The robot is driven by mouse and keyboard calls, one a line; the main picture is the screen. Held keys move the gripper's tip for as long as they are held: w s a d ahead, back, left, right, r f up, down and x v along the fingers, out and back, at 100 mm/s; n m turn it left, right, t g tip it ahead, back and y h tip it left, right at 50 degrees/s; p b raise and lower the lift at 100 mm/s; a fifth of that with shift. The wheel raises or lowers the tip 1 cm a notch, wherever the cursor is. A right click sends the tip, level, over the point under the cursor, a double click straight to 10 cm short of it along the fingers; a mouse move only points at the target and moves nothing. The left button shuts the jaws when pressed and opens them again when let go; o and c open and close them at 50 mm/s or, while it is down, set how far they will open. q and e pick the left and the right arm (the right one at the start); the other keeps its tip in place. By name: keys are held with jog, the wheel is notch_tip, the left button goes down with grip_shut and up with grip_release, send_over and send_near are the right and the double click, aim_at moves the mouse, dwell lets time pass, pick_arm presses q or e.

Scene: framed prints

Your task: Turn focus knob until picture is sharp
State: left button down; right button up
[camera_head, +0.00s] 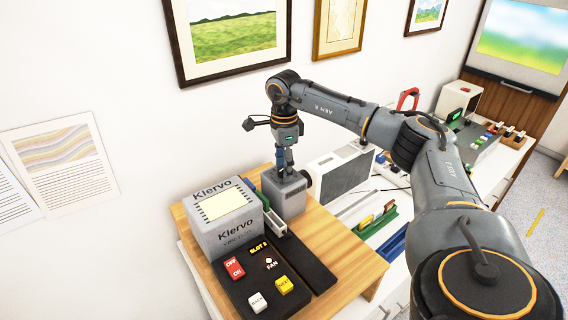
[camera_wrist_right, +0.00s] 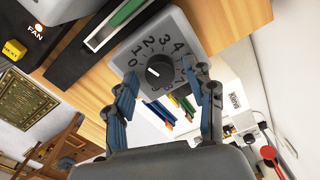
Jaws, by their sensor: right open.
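The grey focus box (camera_head: 285,194) stands at the back of the wooden board, beside the grey Klervo projector (camera_head: 222,214). In the right wrist view, its black knob (camera_wrist_right: 159,72) has a white mark and sits inside a numbered dial (camera_wrist_right: 151,50). The mark points towards the low numbers at left. My right gripper (camera_head: 284,167) is over the focus box, pointing down. In the wrist view, its open fingers (camera_wrist_right: 167,82) stand either side of the knob with gaps; contact is not visible. The picture on the screen (camera_head: 524,38) is a blurred landscape. My left gripper is not in view.
A black panel (camera_head: 243,288) with red, yellow and white buttons lies in front of the projector. A white-grey box (camera_head: 338,169) and coloured slides in a green rack (camera_head: 376,221) are to the right. Framed prints (camera_head: 232,42) hang on the wall behind my arm.

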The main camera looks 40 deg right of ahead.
grip_shut()
jog(key=shift+m, duration=0.3)
jog(key=m, duration=0.5)
jog(key=shift+m, duration=0.3)
jog(key=m, duration=1.1)
jog(key=shift+r+m, duration=0.1)
jog(key=shift+m, duration=0.3)
jog(key=m+p, duration=0.1)
jog(key=m, duration=0.4)
jog(key=shift+w+m, duration=0.1)
jog(key=shift+m, duration=0.2)
